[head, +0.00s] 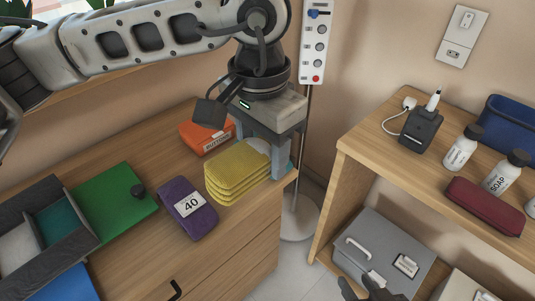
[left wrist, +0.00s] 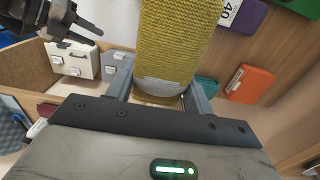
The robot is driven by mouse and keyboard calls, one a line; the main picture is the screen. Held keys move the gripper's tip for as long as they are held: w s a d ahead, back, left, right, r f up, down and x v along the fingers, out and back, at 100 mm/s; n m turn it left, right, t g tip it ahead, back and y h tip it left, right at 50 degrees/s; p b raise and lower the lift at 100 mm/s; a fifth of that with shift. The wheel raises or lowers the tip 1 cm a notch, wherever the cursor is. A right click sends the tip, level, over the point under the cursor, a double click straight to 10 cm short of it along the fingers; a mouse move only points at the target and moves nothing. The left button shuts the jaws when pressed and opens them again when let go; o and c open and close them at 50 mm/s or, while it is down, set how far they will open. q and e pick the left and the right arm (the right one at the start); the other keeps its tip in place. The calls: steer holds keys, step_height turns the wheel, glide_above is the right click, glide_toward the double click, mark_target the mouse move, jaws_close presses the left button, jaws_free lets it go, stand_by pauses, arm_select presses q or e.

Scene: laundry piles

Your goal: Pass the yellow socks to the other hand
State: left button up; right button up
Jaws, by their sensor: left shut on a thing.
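The yellow socks (head: 238,172) are a folded, ribbed stack at the right end of the wooden dresser top. My left gripper (head: 264,152) comes down over their right end and is shut on them. In the left wrist view the socks (left wrist: 172,45) stretch away from between the two grey fingers of the left gripper (left wrist: 160,90). I cannot tell whether the socks touch the dresser top. My right gripper (head: 360,286) shows only its dark fingertips at the bottom edge of the head view. The right gripper (left wrist: 80,30) also shows at upper left in the left wrist view, fingers apart and empty.
A purple bundle marked 40 (head: 188,208), an orange buttons box (head: 206,137) and a green folder (head: 113,199) lie near the socks. A dark divided tray (head: 85,243) stands at left. A wooden shelf (head: 365,150) with bottles and a grey box (head: 385,245) stand right, beyond a gap.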

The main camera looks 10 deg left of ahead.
mark_target(236, 144)
arm_select(q)
steer(key=shift+d+m, duration=0.15)
steer(key=shift+m, duration=0.15)
steer(key=w+d+f+m, duration=0.3)
steer(key=f+m, duration=0.1)
steer(key=s+a+r+n, duration=0.1)
steer(key=a+r+n, duration=0.1)
steer(key=r, duration=0.1)
steer(key=s+a+r+n, duration=0.1)
steer(key=a+r+n, duration=0.1)
steer(key=r+n, duration=0.1)
steer(key=s+a+r+n, duration=0.2)
steer(key=a, duration=0.1)
steer(key=shift+r+n, duration=0.3)
steer(key=shift+r, duration=0.1)
steer(key=shift+d+r, duration=0.1)
steer(key=shift+d, duration=0.05)
steer(key=w+d+n, duration=0.4)
steer(key=w+d, duration=0.2)
steer(key=d, duration=0.3)
steer(key=shift+w+d+n, duration=0.15)
steer(key=shift+w+n, duration=0.05)
steer(key=shift+n, duration=0.2)
